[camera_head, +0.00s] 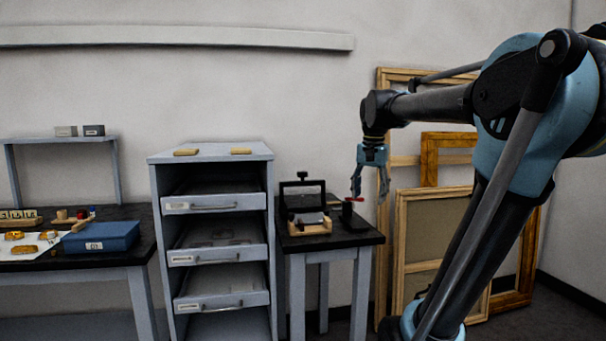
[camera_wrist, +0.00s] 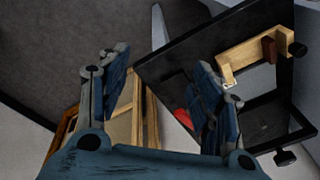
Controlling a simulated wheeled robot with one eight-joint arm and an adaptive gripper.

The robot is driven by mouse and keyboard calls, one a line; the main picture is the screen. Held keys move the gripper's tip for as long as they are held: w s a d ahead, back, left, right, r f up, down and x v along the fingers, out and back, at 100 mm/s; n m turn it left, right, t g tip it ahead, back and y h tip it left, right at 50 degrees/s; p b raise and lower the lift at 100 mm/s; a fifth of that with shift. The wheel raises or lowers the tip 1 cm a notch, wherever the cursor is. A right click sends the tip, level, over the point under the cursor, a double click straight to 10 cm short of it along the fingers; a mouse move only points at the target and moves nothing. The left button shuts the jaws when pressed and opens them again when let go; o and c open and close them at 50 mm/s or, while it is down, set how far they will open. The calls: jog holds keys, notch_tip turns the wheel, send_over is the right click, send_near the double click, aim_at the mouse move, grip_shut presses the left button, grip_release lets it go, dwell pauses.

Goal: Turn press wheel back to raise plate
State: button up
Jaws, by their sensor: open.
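The press (camera_head: 305,207) stands on the small dark-topped table (camera_head: 362,236). It has a black upright frame, a pale wooden base and a black knob (camera_head: 302,176) on top; I cannot tell whether this knob is the press wheel. In the wrist view its frame (camera_wrist: 262,122) shows at the right, with black knobs (camera_wrist: 285,157) and a wooden block (camera_wrist: 250,48). The plate's height is unclear. My gripper (camera_head: 370,190) is open and empty, to the right of the press and apart from it. The fingers also show in the wrist view (camera_wrist: 160,75).
A small red item (camera_head: 355,199) by a black post is close to my left finger. A grey drawer cabinet (camera_head: 212,225) stands left of the table. Wooden frames (camera_head: 404,240) lean on the wall behind my arm. A workbench with a blue box (camera_head: 101,237) is at far left.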

jog(key=w+a+r+m, duration=0.3)
jog(key=w+a+r, duration=0.1)
jog(key=w+r, duration=0.6)
notch_tip(320, 180, up, 8)
jog(key=m+g, duration=0.1)
jog(key=m, duration=0.8)
send_over(302, 176)
jog(key=w, duration=0.3)
jog(key=f, duration=1.7)
jog(key=shift+s+f, duration=0.1)
jog(key=shift+s, duration=0.15)
